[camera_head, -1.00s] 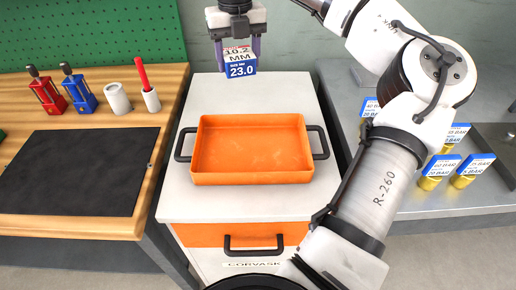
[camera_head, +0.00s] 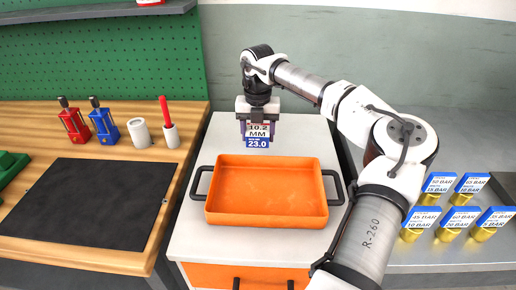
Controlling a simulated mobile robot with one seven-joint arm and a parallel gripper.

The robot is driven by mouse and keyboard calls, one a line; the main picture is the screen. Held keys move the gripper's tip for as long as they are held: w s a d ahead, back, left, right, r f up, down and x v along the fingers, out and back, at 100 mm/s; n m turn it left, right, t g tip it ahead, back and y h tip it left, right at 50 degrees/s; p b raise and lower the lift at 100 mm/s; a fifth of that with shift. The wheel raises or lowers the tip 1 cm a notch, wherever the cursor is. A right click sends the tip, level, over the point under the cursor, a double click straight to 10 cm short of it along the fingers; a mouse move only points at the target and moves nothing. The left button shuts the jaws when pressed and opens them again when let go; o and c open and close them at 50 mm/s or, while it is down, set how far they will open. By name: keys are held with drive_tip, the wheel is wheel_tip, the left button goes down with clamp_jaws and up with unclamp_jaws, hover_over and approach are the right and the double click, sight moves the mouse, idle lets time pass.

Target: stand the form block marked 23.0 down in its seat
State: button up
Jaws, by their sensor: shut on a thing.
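My gripper (camera_head: 257,127) is shut on the form block marked 23.0 (camera_head: 257,142), behind the orange tray in the picture. The block has a white label reading 10.2 MM above a blue band reading 23.0, facing me. It looks upright. It shows over the back part of the white cabinet top; I cannot tell whether it touches that surface. The fingers hide its sides. I cannot make out its seat in this view.
The orange tray (camera_head: 267,221) with black handles sits empty on the cabinet top (camera_head: 195,237). On the left bench are a black mat (camera_head: 88,210), red (camera_head: 73,124) and blue (camera_head: 103,125) tools and a white cylinder (camera_head: 139,132). Several labelled brass pieces (camera_head: 446,229) stand right.

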drive_tip(key=shift+f+p, duration=0.45)
drive_tip(key=shift+f, duration=2.7)
drive_tip(key=shift+f, duration=0.2)
drive_tip(key=o, duration=1.1)
drive_tip(key=shift+r, duration=0.1)
